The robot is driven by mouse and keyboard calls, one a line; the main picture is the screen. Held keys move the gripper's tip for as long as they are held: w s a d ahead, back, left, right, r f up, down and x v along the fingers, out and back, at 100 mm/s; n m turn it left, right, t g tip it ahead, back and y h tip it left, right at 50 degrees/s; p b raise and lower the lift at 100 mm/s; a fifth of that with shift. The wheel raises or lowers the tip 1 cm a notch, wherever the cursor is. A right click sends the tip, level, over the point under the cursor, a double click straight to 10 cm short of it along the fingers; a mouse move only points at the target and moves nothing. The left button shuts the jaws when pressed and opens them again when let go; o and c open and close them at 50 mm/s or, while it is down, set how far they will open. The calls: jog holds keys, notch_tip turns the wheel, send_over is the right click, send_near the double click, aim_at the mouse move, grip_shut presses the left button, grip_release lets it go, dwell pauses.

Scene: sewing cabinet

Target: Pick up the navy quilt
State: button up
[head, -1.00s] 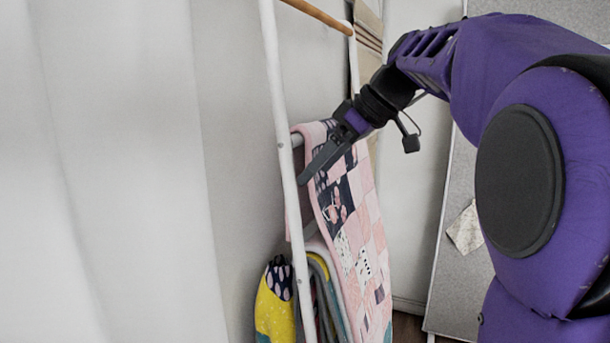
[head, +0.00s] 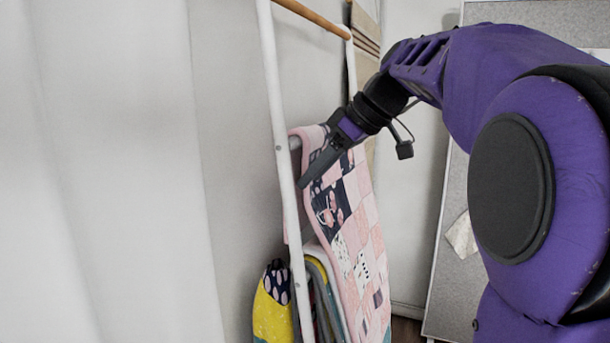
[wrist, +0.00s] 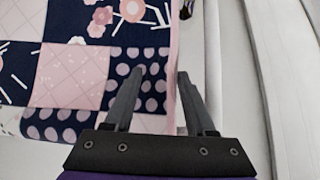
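The navy quilt (head: 366,245), a patchwork of navy, pink and white squares with a pink border, hangs folded over a rung of a white ladder rack. In the wrist view the quilt (wrist: 75,75) fills the left, its pink edge running between my two fingers. My gripper (head: 304,184) is at the quilt's upper part, pointing down and left toward the rack's near rail. In the wrist view my gripper (wrist: 162,75) is open, fingers apart, left finger over a dotted navy square, right finger beyond the edge. Whether the fingers touch the cloth cannot be told.
The white ladder rack (head: 281,160) leans by a pale wall, with a wooden rung (head: 312,14) above. A yellow and navy textile (head: 271,310) and other folded cloth hang lower. A grey board (head: 440,285) stands at right. The left side is clear.

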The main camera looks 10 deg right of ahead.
grip_shut()
dwell(0.3)
notch_tip(320, 180, up, 12)
jog(key=p, duration=0.4)
jog(key=shift+s+r, duration=0.1)
